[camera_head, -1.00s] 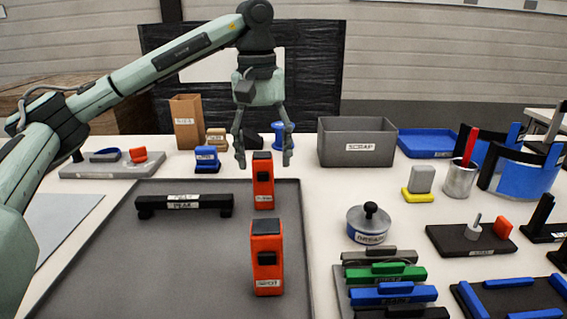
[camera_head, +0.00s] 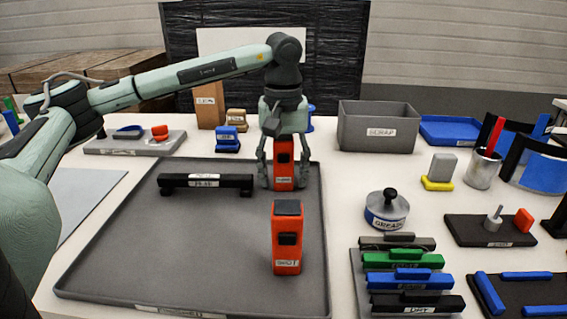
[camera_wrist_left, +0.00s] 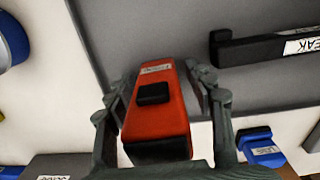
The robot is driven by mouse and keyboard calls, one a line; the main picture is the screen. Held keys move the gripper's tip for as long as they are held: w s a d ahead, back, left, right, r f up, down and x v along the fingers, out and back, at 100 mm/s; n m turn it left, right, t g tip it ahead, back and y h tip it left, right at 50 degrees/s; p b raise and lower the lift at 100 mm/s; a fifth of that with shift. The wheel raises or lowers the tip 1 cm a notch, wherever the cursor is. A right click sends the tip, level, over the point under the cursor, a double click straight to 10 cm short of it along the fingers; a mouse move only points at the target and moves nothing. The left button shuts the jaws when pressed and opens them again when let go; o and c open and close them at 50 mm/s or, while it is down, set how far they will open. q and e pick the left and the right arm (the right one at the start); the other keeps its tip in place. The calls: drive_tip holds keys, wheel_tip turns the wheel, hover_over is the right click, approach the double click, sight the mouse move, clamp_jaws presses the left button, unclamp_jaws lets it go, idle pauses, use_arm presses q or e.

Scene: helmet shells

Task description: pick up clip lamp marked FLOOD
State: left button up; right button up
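Two orange clip lamps with black tops stand upright on the grey tray (camera_head: 190,270). The rear lamp (camera_head: 284,158) has a white label too small to read. It also shows in the left wrist view (camera_wrist_left: 158,112), its label blurred. The front lamp (camera_head: 287,250) has a label that seems to read SPOT. My left gripper (camera_head: 283,180) is lowered around the rear lamp, one finger on each side. In the left wrist view the left gripper (camera_wrist_left: 162,85) shows narrow gaps beside the lamp, so it looks open. My right gripper is not in view.
A black bar handle (camera_head: 205,182) lies on the tray left of the rear lamp. A grey SCRAP bin (camera_head: 378,133) stands behind to the right. A GREASE tin (camera_head: 386,211) and a rack of coloured handles (camera_head: 405,275) are at right. The tray's front left is clear.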

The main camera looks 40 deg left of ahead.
use_arm(q)
drive_tip(key=c, duration=1)
drive_tip(key=shift+c, duration=0.2)
drive_tip(key=shift+r, duration=0.2)
